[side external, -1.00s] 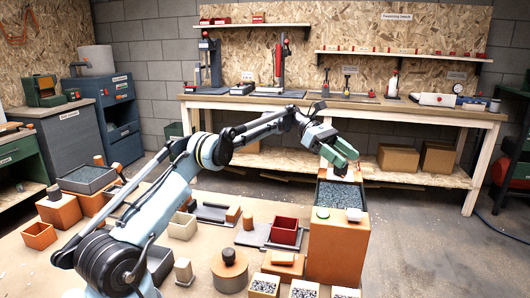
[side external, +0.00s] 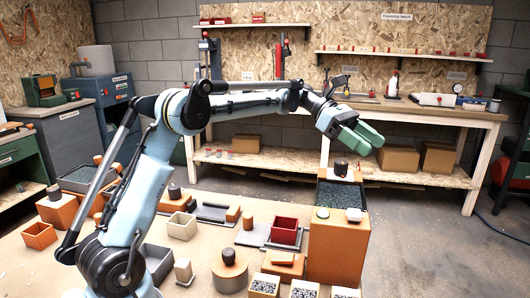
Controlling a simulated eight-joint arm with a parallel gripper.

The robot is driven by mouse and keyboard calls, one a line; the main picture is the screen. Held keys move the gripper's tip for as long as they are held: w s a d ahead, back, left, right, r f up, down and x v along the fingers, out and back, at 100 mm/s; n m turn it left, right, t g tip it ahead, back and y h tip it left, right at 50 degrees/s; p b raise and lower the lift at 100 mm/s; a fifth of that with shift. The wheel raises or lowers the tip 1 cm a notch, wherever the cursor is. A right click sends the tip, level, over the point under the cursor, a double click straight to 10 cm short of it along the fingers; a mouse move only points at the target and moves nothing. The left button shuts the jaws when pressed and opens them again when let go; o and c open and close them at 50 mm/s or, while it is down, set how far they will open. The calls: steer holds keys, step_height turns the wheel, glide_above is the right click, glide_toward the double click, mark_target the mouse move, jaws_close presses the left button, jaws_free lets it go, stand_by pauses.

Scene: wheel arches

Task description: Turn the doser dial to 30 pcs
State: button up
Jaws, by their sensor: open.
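The doser appears to be the tall orange box (side external: 338,246) at the right front of the near table, with an open tray of grey pieces (side external: 342,195) in its top. A small white round disc (side external: 323,213) sits on its near top edge. A dark round knob (side external: 341,168) stands at the far end of the tray. I cannot tell which of these is the dial, and no scale or number is readable. My gripper (side external: 372,146), with green fingers, is in the air above and a little right of the dark knob, apart from it. It is open and empty.
A red bin (side external: 285,231), a cream bin (side external: 182,226) and an orange bin (side external: 39,235) stand on the near table. A round brown piece with a dark knob (side external: 229,270) is at the front. The workbench (side external: 430,112) stands behind.

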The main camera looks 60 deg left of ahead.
steer(key=shift+s+d+r, duration=0.3)
steer(key=shift+d+r, duration=0.1)
steer(key=shift+d, duration=0.25)
steer(key=n+t+y, duration=0.4)
steer(key=n+t, duration=0.3)
glide_toward(336, 162)
steer(key=shift+y, duration=0.3)
steer(key=x, duration=1.1)
steer(key=shift+w+d, duration=0.25)
steer(key=shift+w, duration=0.05)
steer(key=shift+c, duration=0.5)
steer(key=c, duration=0.9)
steer(key=shift+o, duration=0.2)
